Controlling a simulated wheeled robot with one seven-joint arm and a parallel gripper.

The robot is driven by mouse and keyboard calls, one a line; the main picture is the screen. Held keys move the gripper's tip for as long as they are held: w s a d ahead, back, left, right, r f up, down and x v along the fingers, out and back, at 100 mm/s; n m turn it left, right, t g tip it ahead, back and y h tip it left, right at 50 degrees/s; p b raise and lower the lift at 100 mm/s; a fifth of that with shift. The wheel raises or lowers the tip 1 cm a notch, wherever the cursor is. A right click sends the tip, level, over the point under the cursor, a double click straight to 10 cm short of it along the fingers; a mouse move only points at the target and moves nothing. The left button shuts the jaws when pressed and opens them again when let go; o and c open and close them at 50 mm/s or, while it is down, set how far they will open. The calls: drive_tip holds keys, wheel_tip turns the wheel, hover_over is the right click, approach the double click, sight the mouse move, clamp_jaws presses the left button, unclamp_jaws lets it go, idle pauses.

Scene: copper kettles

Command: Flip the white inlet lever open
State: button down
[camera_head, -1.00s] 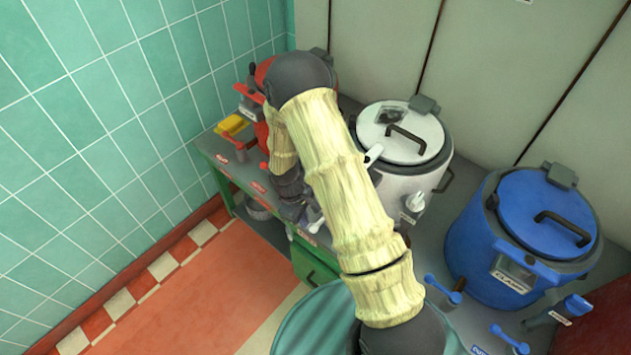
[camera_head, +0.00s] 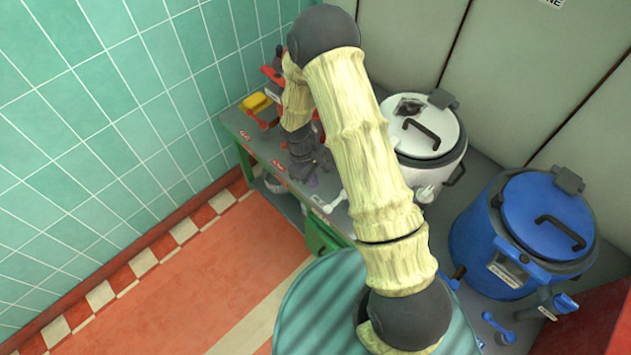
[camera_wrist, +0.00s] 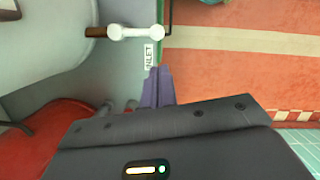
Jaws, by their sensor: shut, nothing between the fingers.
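The white inlet lever (camera_wrist: 136,32) shows at the top of the wrist view, lying across the picture beside a brown fitting. A label reading INLET (camera_wrist: 149,54) is just below it. In the head view a white lever (camera_head: 335,203) shows at the bench's front edge, left of my forearm. My gripper (camera_wrist: 158,72) is shut and empty; its purple fingertips are beside the label, apart from the lever and below it in the wrist picture. In the head view my arm hides part of the bench, and my gripper is small and partly hidden.
A white kettle (camera_head: 424,137) and a blue kettle (camera_head: 520,240) stand on the grey bench. Red parts and a yellow block (camera_head: 257,104) are at its far left end. A red surface (camera_wrist: 60,135) lies left of my gripper in the wrist view. Orange floor (camera_head: 190,280) is open in front.

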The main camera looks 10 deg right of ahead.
drive_tip(key=p+v, duration=0.6)
drive_tip(key=v, duration=0.4)
drive_tip(key=shift+w+f, duration=0.1)
drive_tip(key=s+d+r+m+t, duration=0.1)
drive_tip(key=s+d+r+m, duration=0.2)
drive_tip(key=r, duration=0.4)
drive_tip(key=s+d+r+m+t+y, duration=0.1)
drive_tip(key=s+d+r+m, duration=0.2)
drive_tip(key=s+r, duration=0.3)
drive_tip(key=s+d+r+m+t+y, duration=0.1)
drive_tip(key=s+d+r+m+t, duration=0.1)
drive_tip(key=r, duration=0.6)
drive_tip(key=shift+s+d+r+m, duration=0.35)
drive_tip(key=shift+s+d+m, duration=0.3)
drive_tip(key=shift+s+m, duration=0.45)
drive_tip(key=shift+d, duration=0.1)
